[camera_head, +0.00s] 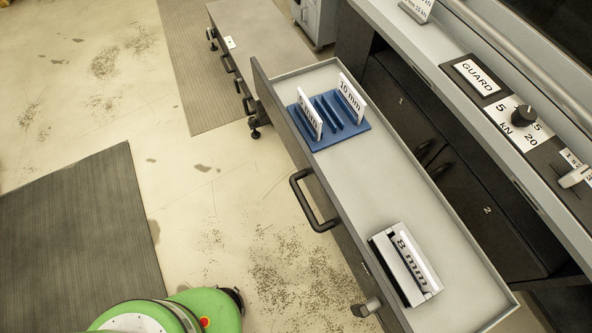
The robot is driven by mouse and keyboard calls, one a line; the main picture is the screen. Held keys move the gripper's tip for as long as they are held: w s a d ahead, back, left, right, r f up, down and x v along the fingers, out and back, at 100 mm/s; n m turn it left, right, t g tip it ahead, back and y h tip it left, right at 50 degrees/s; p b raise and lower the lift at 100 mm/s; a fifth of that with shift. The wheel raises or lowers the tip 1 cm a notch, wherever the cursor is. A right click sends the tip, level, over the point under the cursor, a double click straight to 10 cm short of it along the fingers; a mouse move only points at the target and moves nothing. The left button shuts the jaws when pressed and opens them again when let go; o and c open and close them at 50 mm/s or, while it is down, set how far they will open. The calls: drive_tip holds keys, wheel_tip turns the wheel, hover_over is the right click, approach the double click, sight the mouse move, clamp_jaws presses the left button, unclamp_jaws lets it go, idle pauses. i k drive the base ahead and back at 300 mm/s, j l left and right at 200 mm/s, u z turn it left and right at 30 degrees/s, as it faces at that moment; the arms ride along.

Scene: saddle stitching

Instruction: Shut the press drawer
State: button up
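The press drawer (375,175) stands pulled out from the press (425,65); its long grey tray is open to view. Its front panel (345,225) faces the lower left and carries a black bar handle (312,202). Inside the drawer, a blue holder (333,127) with upright white labels, one reading 10 mm, sits toward the far end. A grey block marked 8 mm (405,265) lies toward the near end. Green parts of my own body show at the bottom left, apart from the drawer. I do not see my gripper's fingers.
A small grey knob-like part (365,307) sticks out by the near end of the drawer front. Dark cabinet doors (470,205) lie behind the drawer. A grey bench (250,40) stands beyond its far end. The floor (220,210) left of the drawer is clear, with a dark mat (75,230).

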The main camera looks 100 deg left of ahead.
sight(361, 186)
drive_tip(key=k+u, duration=0.1)
drive_tip(key=u, duration=0.3)
drive_tip(key=l+u, duration=0.1)
drive_tip(key=u, duration=0.25)
drive_tip(key=k+u, duration=0.15)
drive_tip(key=u, duration=0.25)
drive_tip(key=k+u, duration=0.1)
drive_tip(key=u, duration=0.3)
drive_tip(key=k+l+z, duration=0.2)
drive_tip(key=z, duration=0.25)
